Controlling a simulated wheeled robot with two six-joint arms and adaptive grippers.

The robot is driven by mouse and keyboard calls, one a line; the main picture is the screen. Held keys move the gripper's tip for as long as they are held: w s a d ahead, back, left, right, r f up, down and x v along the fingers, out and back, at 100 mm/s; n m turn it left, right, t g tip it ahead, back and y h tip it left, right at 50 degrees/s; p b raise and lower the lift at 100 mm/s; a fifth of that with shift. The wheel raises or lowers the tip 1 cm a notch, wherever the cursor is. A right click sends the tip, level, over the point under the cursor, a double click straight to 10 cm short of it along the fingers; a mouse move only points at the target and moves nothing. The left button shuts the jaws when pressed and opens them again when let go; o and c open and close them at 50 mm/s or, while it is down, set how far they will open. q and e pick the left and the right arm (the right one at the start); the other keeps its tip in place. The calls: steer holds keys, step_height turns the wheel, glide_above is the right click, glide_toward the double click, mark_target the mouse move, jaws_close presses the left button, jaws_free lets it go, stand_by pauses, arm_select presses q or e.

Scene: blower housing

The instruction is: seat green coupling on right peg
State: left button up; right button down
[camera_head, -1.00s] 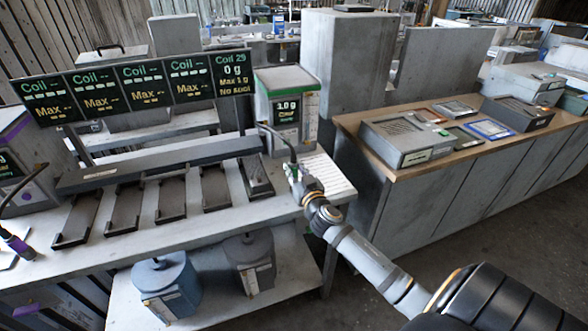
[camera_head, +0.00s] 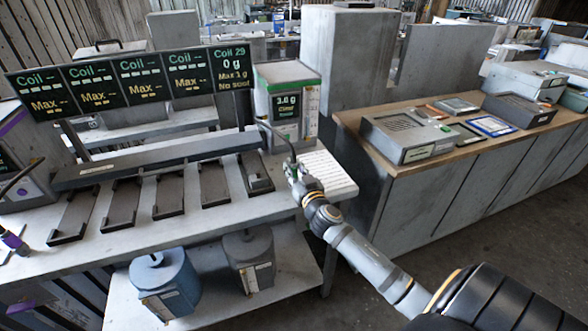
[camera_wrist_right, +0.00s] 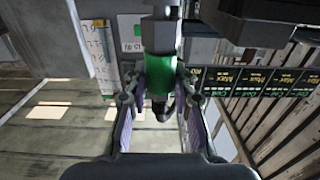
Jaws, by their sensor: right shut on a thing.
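My right gripper (camera_head: 294,175) is at the front right of the bench, below the green-topped dispenser. In the right wrist view this gripper (camera_wrist_right: 162,88) is shut on the green coupling (camera_wrist_right: 158,76), with one finger on each side of it. A dark grey fitting joins the coupling at its upper end in that view. In the head view a dark hose (camera_head: 280,136) curves from the dispenser down to the gripper. The coupling is too small and covered there to make out well. I cannot pick out the right peg in either view.
The green-topped dispenser (camera_head: 287,80) stands behind the gripper. Several dark trays (camera_head: 168,196) line the bench to its left, under black display panels (camera_head: 141,80). A wooden-topped counter (camera_head: 455,155) stands to the right.

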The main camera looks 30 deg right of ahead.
steer(key=shift+f+b, duration=0.4)
steer(key=shift+f, duration=0.05)
steer(key=c, duration=1)
jaws_free()
steer(key=shift+r, duration=0.1)
steer(key=v, duration=1.2)
steer(key=shift+d, duration=0.1)
